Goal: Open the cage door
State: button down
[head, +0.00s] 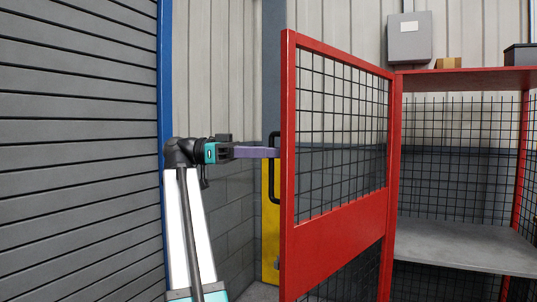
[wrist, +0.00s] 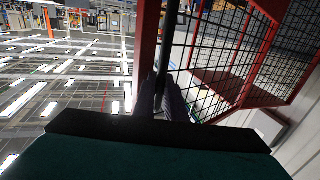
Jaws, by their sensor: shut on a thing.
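The cage door (head: 335,224) is a red frame with black wire mesh and a solid red middle panel. In the head view it stands swung out from the cage, its free edge at the left and nearer me, with the grey shelf inside showing to its right. A black bar handle (head: 274,190) is on its free edge. My gripper (head: 272,152) is shut on the upper part of this handle. In the wrist view the purple fingers (wrist: 162,98) close around the dark handle bar (wrist: 170,45), beside the red door frame (wrist: 147,40). The fingertips are partly hidden.
The cage (head: 396,130) holds a grey shelf (head: 465,246); a small box (head: 448,63) and dark bin (head: 520,55) sit on top. A grey shutter (head: 80,150) and blue post (head: 165,75) stand left of my arm. Something yellow (head: 267,235) is behind the handle.

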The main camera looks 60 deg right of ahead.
jog(key=shift+d+r, duration=0.1)
jog(key=c, duration=2.1)
grip_release()
jog(key=shift+d, duration=0.1)
jog(key=shift+w+a+f+b, duration=0.2)
jog(key=shift+w+b, duration=0.15)
jog(key=shift+b, duration=0.3)
